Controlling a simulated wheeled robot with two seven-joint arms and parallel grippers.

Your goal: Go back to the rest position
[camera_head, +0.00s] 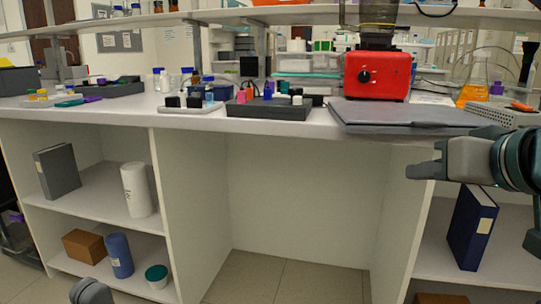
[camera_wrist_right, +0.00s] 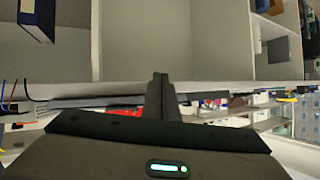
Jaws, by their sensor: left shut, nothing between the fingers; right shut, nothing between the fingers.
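My right gripper (camera_head: 424,169) comes in from the right, in front of the bench edge and below the grey flat case. In the right wrist view its fingers (camera_wrist_right: 160,88) are together, with nothing between them. My left gripper (camera_head: 91,291) shows only as a grey rounded part at the bottom left edge, low in front of the shelves. It is shut and empty; most of it is cut off by the frame. Neither gripper touches any object that I can see.
The white bench (camera_head: 270,121) spans the view, carrying a red device (camera_head: 377,75), a grey flat case (camera_head: 400,115), a dark rack (camera_head: 268,110) and an orange flask (camera_head: 472,92). Shelves below hold a white cylinder (camera_head: 138,190), a blue cylinder (camera_head: 118,255) and a blue binder (camera_head: 471,228). The middle bay is empty.

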